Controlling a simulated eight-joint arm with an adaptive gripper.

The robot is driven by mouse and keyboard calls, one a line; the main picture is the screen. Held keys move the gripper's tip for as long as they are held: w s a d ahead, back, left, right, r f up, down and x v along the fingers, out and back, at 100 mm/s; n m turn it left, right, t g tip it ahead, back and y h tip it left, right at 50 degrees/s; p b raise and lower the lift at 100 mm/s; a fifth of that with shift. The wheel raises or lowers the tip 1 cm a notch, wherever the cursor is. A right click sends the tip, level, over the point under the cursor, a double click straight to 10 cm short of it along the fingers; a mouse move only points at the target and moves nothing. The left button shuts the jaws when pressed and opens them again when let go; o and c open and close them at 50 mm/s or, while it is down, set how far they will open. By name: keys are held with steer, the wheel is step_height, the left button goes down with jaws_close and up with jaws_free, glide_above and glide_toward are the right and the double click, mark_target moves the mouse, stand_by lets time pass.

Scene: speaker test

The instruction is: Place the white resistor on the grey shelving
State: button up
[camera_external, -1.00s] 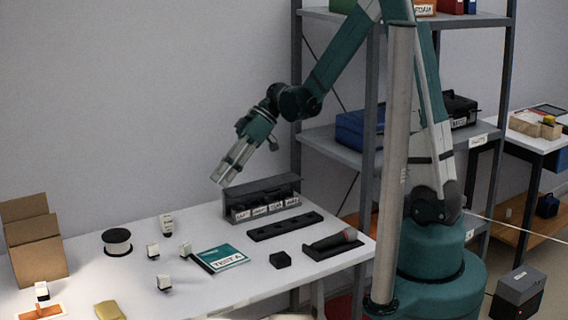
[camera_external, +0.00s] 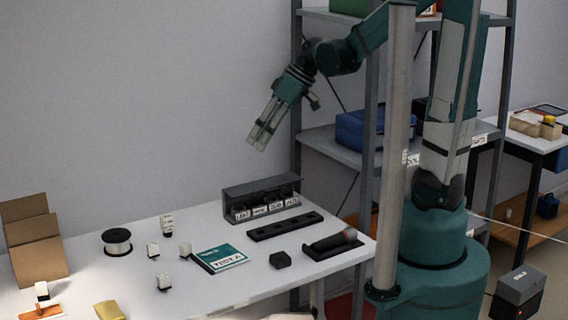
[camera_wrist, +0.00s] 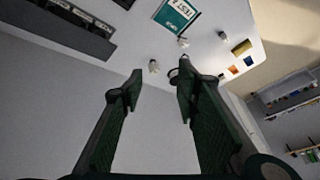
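Several small white components stand on the white table in the outside view, among them one at the back (camera_external: 166,222), one in the middle (camera_external: 153,249), one beside the booklet (camera_external: 185,250) and one at the front (camera_external: 164,282). I cannot tell which is the white resistor. The grey shelving (camera_external: 325,140) stands behind the table to the right. My gripper (camera_external: 257,140) is high above the table, left of the shelving and apart from everything. In the wrist view its fingers (camera_wrist: 160,80) are spread with nothing held between them.
The table (camera_external: 110,275) also holds a black-rimmed spool (camera_external: 117,240), a teal booklet (camera_external: 222,258), a black bin rack (camera_external: 262,198), black holders and a cardboard box (camera_external: 38,262). A blue case (camera_external: 350,129) sits on the middle shelf. A grey pole (camera_external: 393,150) stands before the shelving.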

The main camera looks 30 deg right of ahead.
steer(key=shift+s+d+r+m+t+h+p, duration=1.05)
steer(key=shift+s+d+r+m+h+p, duration=0.7)
steer(key=shift+s+d+r, duration=1.95)
steer(key=shift+s+d+r+m+t+h+p, duration=1.2)
steer(key=shift+s+d+r+m, duration=1.35)
steer(key=shift+d, duration=2.35)
steer(key=w+a+f+n+g+y+b, duration=0.2)
steer(key=w+a+f+n+y+b, duration=0.15)
steer(key=w+a+f, duration=0.4)
steer(key=w+a+f+n+g+y+b, duration=0.2)
steer(key=w+a+f+n, duration=0.25)
steer(key=a, duration=0.55)
steer(key=w+a+f+n+g+y+b, duration=0.2)
steer(key=w+a+f+n+g+b, duration=0.15)
steer(key=w+a+f, duration=0.4)
steer(key=a+f+n+g+y+b, duration=0.1)
steer(key=a+f+n+b, duration=0.1)
steer(key=f, duration=0.4)
steer(key=a+f+n+g+y+b, duration=0.1)
steer(key=a+f+n+g+y, duration=0.1)
steer(key=a+f+n, duration=0.3)
steer(key=s+a+f+n+g+y+b, duration=0.1)
steer(key=a+f+n, duration=0.3)
steer(key=f, duration=0.5)
steer(key=shift+s+a+n+g+y+b, duration=0.1)
steer(key=shift+a+n+g+y+b, duration=0.15)
steer(key=shift+a+g+y+b, duration=0.45)
steer(key=shift+s+d+f, duration=0.1)
steer(key=shift+s+d, duration=0.05)
steer(key=shift+d, duration=0.35)
